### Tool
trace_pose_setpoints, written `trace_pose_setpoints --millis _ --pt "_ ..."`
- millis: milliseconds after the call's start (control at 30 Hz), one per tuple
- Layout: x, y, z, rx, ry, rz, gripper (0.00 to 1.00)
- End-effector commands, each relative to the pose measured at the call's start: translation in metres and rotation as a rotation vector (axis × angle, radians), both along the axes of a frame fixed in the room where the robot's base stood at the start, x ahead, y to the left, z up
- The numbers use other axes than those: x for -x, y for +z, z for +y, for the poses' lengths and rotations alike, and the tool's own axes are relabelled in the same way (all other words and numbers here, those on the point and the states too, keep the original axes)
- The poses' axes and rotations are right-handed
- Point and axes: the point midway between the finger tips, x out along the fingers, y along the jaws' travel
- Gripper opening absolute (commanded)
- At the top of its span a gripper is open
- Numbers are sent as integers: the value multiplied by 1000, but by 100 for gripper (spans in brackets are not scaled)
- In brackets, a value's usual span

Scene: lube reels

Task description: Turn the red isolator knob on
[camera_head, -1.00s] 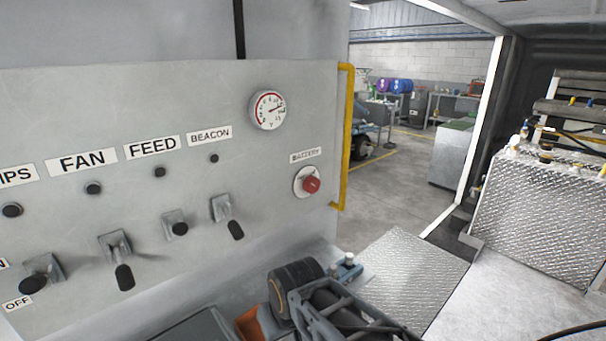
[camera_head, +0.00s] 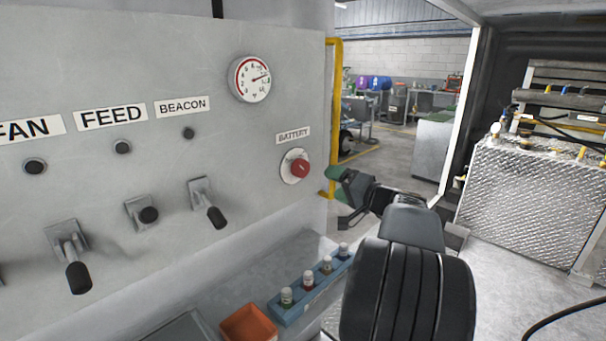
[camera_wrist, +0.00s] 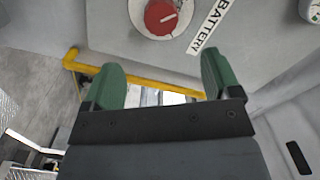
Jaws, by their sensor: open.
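The red isolator knob (camera_head: 300,168) sits on a pale round plate under the BATTERY label (camera_head: 293,136), at the right end of the grey panel. My gripper (camera_head: 334,186) is just right of the knob and a little lower, near the yellow rail, and apart from the knob. In the wrist view the red knob (camera_wrist: 161,16) is at the top with a white line on its face. The green fingertips of my gripper (camera_wrist: 160,80) are spread apart with nothing between them, below the knob in that picture.
A yellow rail (camera_head: 336,110) runs down the panel's right edge, close to my gripper. Lever switches (camera_head: 208,203) stick out left of the knob. A blue rack of small bottles (camera_head: 310,288) and an orange tray (camera_head: 248,323) lie on the ledge below.

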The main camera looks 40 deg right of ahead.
Motion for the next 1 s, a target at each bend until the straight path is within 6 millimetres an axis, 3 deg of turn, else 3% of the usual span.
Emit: trace_pose_setpoints --millis 167,600,800,1000 --pt "-20 4 -2 -1 -12 -20 83" --pt "-100 4 13 -2 -11 -17 83" --pt "-121 3 17 -2 -13 -15 83" --pt "-130 2 18 -2 -15 -16 83"
